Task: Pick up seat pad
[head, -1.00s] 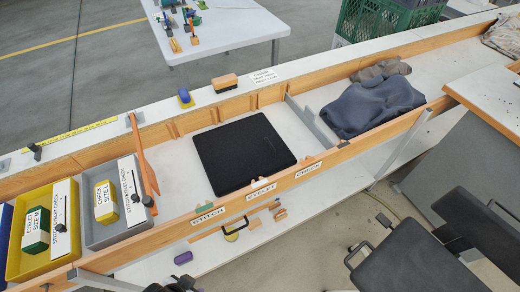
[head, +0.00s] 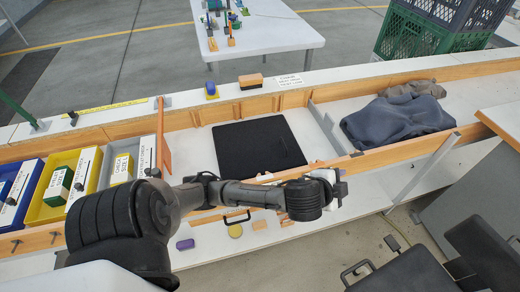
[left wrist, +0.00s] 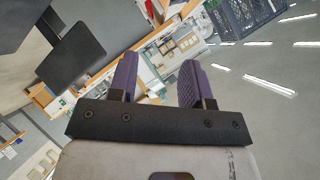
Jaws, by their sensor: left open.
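The seat pad looks to be the black square pad (head: 259,146) lying flat in the wood-edged bench trough, left of a grey divider. My left arm crosses the front of the trough in the head view. Its gripper (head: 335,188) is at the front rail, to the right of and nearer than the pad, and apart from it. In the left wrist view its two purple fingers (left wrist: 157,80) are spread with nothing between them. My right gripper is not in view.
A dark blue cloth heap (head: 398,120) lies right of the divider (head: 326,127). A yellow bin (head: 58,212) and other bins stand at the left, with an orange upright (head: 162,140) beside them. A brush (head: 251,81) sits on the back ledge. A black chair (head: 410,270) is front right.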

